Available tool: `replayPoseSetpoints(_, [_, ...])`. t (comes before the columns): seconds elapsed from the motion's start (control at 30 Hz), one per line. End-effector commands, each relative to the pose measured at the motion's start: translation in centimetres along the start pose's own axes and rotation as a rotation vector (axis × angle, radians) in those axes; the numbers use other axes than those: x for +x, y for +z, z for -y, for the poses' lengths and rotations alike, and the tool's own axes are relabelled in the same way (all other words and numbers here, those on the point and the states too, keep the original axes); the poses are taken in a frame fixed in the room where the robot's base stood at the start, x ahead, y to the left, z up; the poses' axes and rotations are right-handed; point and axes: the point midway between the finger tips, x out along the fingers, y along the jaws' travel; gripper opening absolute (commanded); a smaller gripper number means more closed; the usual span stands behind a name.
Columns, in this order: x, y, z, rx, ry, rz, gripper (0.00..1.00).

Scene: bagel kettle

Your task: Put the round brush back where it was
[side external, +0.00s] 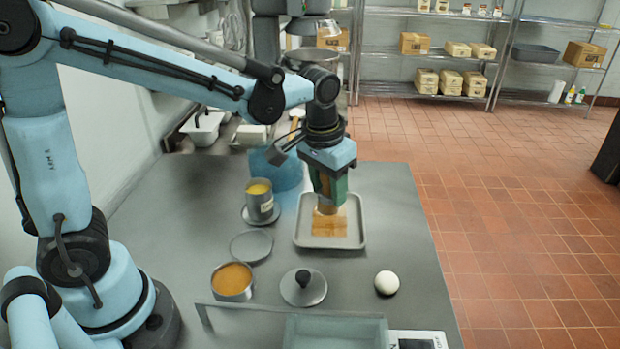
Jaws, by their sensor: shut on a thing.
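My gripper (328,196) points down over the grey tray (301,238) right of the table's middle. Its jaws are shut on a tan-brown thing (327,208), which looks like the round brush, though the fingers hide most of it. Below it a flat tan piece (329,228) lies in the tray. I cannot tell whether the held thing touches this piece.
Left of the tray stand a can with yellow contents (259,203) and a blue round vessel (276,172). Nearer are a grey disc (251,246), an orange-filled tin (232,283), a knobbed lid (304,290), a white ball (387,282) and a translucent bin (335,334).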

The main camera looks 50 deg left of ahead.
Motion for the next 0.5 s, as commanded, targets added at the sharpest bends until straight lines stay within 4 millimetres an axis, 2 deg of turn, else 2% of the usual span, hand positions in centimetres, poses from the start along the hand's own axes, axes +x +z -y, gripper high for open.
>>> replayPoseSetpoints(0.17, [-1.0,1.3,-0.5,0.005,0.001,0.000,0.07])
replayPoseSetpoints(0.5, [-4.5,7.8,-1.8,0.020,0.002,-0.002,0.07])
